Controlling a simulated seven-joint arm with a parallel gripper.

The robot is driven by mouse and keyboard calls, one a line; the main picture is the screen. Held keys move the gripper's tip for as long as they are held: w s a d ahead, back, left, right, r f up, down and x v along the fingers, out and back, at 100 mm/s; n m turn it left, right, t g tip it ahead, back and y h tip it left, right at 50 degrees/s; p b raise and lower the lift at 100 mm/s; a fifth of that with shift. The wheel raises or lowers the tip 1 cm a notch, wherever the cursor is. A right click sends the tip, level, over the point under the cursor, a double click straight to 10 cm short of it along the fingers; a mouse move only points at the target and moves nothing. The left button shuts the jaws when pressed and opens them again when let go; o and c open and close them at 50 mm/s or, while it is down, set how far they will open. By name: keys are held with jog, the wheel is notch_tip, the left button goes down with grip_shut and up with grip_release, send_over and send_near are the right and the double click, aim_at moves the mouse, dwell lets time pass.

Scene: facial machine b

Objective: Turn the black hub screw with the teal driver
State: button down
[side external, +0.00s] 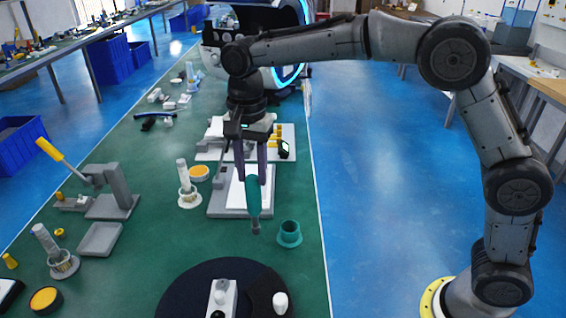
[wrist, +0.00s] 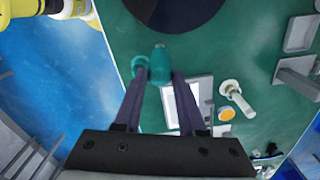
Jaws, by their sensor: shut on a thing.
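The teal driver (side external: 253,197) hangs from my gripper (side external: 252,180), its grey tip pointing down above the green table. In the wrist view my gripper (wrist: 161,78) has its two purple fingers on either side of the teal driver (wrist: 159,62), shut on it. A teal cup-like holder (side external: 289,234) stands on the table just right of the driver; it also shows in the wrist view (wrist: 139,63), close beside the driver and partly behind a finger.
A black round mat (side external: 188,294) at the front carries a white block (side external: 222,299) and a dark piece with a white cap (side external: 280,302). A grey-white tray (side external: 228,205) lies behind the driver. A yellow-handled lever press (side external: 113,190) stands left. The table's right strip is clear.

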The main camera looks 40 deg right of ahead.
jog(key=s+a+r+n, duration=0.1)
jog(key=s+a, duration=0.3)
jog(key=a, duration=0.5)
jog(key=s+a+r+n, duration=0.1)
jog(key=s+a+r, duration=0.1)
jog(key=s+a, duration=0.3)
jog(key=a, duration=0.4)
jog(key=shift+r+n, duration=0.3)
jog(key=shift+r, duration=0.05)
jog(key=shift+f+n, duration=0.95)
jog(key=shift+n, duration=1.55)
jog(key=shift+f+n, duration=0.95)
jog(key=shift+n, duration=1.55)
jog(key=shift+f+n, duration=0.95)
jog(key=shift+n, duration=1.55)
